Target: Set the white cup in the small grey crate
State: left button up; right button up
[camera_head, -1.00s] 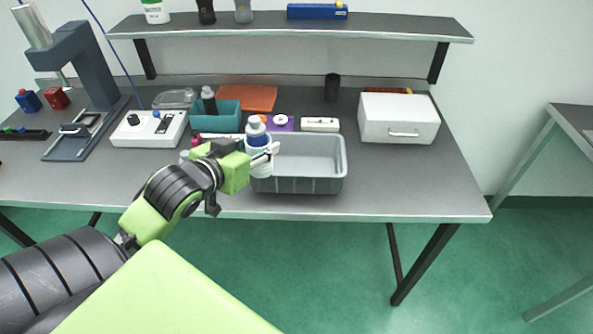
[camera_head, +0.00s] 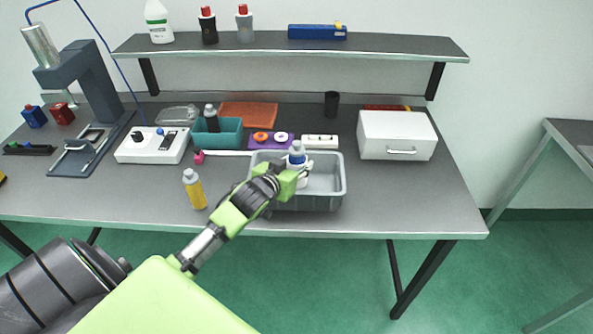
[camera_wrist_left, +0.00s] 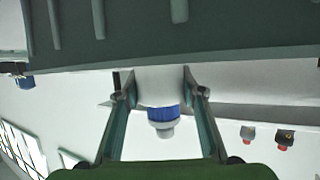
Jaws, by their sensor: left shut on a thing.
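I see no clear white cup; my left gripper (camera_head: 293,179) is shut on a white bottle (camera_head: 298,158) with a blue band and a pale cap. The bottle is upright over the small grey crate (camera_head: 318,203), within its outline. In the left wrist view, which is upside down, the two fingers (camera_wrist_left: 160,92) clasp the white body (camera_wrist_left: 158,80) from both sides. The ribbed crate wall (camera_wrist_left: 180,35) hides the bottle's base there, so I cannot tell if it touches the crate floor. My right gripper is not in view.
A yellow bottle (camera_head: 195,190) stands left of the crate. Behind it are a teal bin (camera_head: 228,140), a purple mat (camera_head: 271,146) with rings, and a white power strip (camera_head: 320,140). A white box (camera_head: 396,135) stands to the right. Table is clear right of the crate.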

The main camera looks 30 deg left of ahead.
pick_arm(q)
notch_tip(320, 180, down, 2)
jog(key=shift+f+p, duration=0.2)
jog(key=shift+p, duration=0.25)
jog(key=shift+f, duration=0.25)
jog(key=o, duration=1.2)
jog(key=shift+f, duration=0.1)
jog(key=shift+c, duration=0.2)
jog(key=shift+s, duration=0.15)
jog(key=b+v, duration=0.1)
jog(key=v, duration=1.1)
jog(key=shift+b, duration=0.4)
